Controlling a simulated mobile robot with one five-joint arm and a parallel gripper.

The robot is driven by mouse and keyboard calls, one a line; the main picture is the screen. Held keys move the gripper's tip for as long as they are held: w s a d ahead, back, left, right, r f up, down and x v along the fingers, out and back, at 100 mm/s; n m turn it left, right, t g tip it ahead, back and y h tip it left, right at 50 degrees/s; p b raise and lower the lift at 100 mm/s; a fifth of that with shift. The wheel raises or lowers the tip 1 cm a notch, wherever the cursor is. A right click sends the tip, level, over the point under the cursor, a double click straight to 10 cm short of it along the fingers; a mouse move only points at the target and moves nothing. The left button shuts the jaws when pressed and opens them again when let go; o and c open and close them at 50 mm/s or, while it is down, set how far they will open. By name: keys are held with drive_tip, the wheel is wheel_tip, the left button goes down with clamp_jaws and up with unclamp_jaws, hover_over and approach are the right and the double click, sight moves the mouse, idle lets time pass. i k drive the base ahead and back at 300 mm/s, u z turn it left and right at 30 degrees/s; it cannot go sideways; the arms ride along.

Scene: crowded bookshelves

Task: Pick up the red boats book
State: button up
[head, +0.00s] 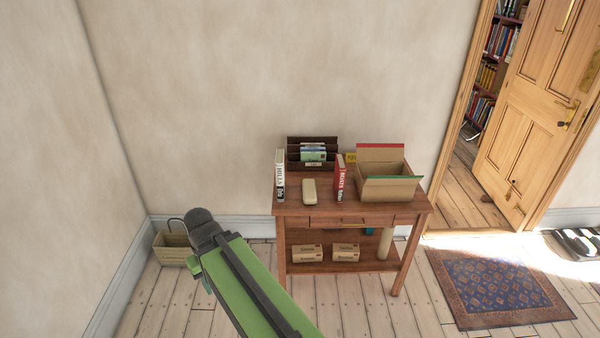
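The red boats book (339,179) stands upright on the top of the wooden table (360,208) in the head view. Its red spine with white lettering faces me, and it stands just left of an open cardboard box. My green arm reaches up from the bottom edge, left of the table, and ends in a dark rounded joint well apart from the book.
A white book (280,175) stands at the table's left edge. A beige case (309,191) lies between the books, before a dark file holder (325,143). The open cardboard box (391,189) is at right. Small boxes (308,253) sit on the lower shelf; a basket (171,249) is on the floor.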

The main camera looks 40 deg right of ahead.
sight(339, 171)
drive_tip(key=u, duration=0.4)
drive_tip(key=i, duration=1.15)
drive_tip(key=z, duration=0.3)
drive_tip(key=i, duration=1.05)
drive_tip(key=z, duration=0.75)
drive_tip(key=i, duration=0.55)
drive_tip(key=z, duration=0.55)
